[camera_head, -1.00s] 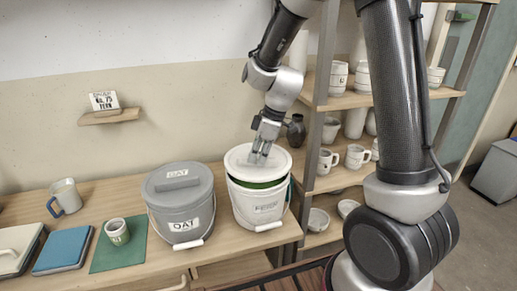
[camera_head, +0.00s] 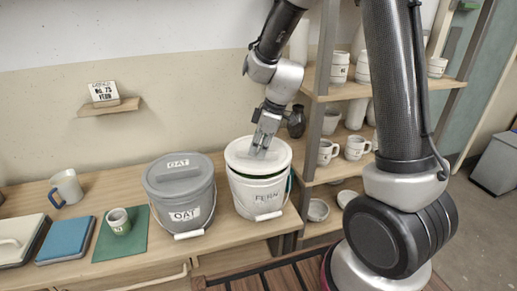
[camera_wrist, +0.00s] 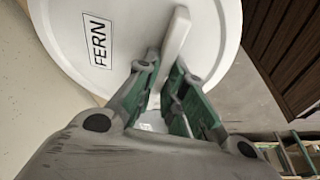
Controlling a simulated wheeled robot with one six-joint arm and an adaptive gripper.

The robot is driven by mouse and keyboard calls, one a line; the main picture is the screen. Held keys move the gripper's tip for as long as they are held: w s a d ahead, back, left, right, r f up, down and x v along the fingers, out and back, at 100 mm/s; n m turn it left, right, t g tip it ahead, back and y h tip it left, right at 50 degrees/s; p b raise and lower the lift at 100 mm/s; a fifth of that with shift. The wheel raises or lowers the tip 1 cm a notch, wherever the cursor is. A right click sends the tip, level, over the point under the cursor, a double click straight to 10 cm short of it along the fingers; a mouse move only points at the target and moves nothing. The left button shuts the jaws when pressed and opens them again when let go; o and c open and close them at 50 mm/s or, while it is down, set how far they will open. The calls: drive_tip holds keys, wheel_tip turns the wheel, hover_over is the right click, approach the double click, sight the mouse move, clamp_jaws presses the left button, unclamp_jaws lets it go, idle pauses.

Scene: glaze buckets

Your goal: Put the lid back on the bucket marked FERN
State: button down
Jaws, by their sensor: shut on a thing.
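The white lid (camera_head: 270,147) rests over the mouth of the white FERN bucket (camera_head: 258,196), with a thin dark green line showing below part of its rim. I cannot tell whether it is fully seated. My gripper (camera_head: 258,152) is shut on the lid's raised white handle. In the wrist view the lid (camera_wrist: 135,45) bears a FERN label, and my gripper's green-padded fingers (camera_wrist: 168,85) stand on both sides of the handle bar (camera_wrist: 176,32). The bucket's wire handle hangs down at the front.
A grey OAT bucket (camera_head: 180,203) with its lid on stands close to the left. A small cup (camera_head: 118,221) sits on a green mat (camera_head: 113,247), near a blue box (camera_head: 66,239) and a mug (camera_head: 67,187). Shelves (camera_head: 352,97) with cups stand behind on the right.

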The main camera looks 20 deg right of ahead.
drive_tip(key=shift+f, duration=0.8)
idle(1.4)
drive_tip(key=c, duration=0.9)
unclamp_jaws()
drive_tip(key=shift+c, duration=0.2)
drive_tip(key=shift+r, duration=3.5)
clamp_jaws()
drive_tip(key=shift+f, duration=0.25)
